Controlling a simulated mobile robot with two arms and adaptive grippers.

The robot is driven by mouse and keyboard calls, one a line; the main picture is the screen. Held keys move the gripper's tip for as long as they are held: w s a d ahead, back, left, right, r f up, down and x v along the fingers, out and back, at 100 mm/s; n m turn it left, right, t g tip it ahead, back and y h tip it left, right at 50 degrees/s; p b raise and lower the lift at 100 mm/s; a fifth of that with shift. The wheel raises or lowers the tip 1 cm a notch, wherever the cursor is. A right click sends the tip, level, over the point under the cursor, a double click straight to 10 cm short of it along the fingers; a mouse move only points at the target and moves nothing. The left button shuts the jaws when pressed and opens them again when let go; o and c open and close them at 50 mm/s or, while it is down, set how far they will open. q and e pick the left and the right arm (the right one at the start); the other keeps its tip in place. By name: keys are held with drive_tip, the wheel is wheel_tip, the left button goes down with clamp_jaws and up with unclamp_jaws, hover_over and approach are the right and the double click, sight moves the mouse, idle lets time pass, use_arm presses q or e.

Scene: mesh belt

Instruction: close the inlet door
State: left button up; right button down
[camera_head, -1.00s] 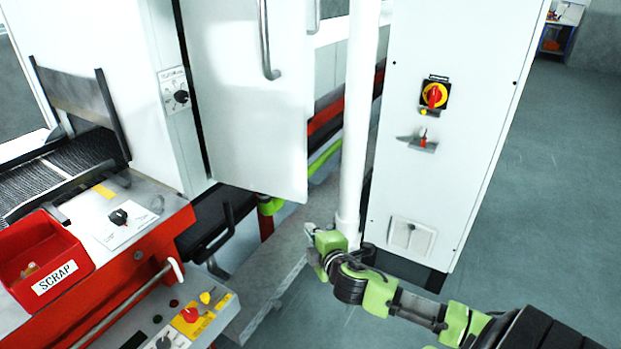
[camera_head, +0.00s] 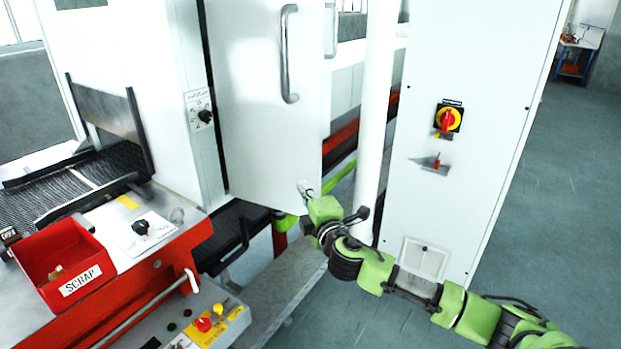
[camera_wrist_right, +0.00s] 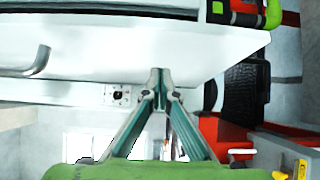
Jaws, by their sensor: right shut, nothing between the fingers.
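The inlet door (camera_head: 255,120) is a tall white panel with a grey bar handle (camera_head: 288,55). It stands beside the machine's left housing, and its free edge is on the right. In the right wrist view the door (camera_wrist_right: 150,50) spans the upper part, with its handle (camera_wrist_right: 38,62) at the left. My right gripper (camera_head: 304,188) is shut and empty at the lower right corner of the door. Its fingertips (camera_wrist_right: 160,75) overlap the door's face; I cannot tell whether they touch it. My left gripper is not in view.
A white post (camera_head: 374,120) and a white cabinet (camera_head: 470,60) with a red-yellow switch stand right of the door. A red scrap bin (camera_head: 65,255) and control panel (camera_head: 205,325) are at the lower left. Open grey floor (camera_head: 550,200) lies at the right.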

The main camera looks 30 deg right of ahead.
drive_tip(key=shift+w+d+p, duration=0.25)
drive_tip(key=shift+w+d, duration=0.35)
drive_tip(key=shift+d, duration=0.3)
drive_tip(key=shift+w+d+p, duration=0.2)
drive_tip(key=shift+w+d, duration=0.35)
drive_tip(key=shift+d, duration=0.3)
drive_tip(key=shift+d, duration=0.1)
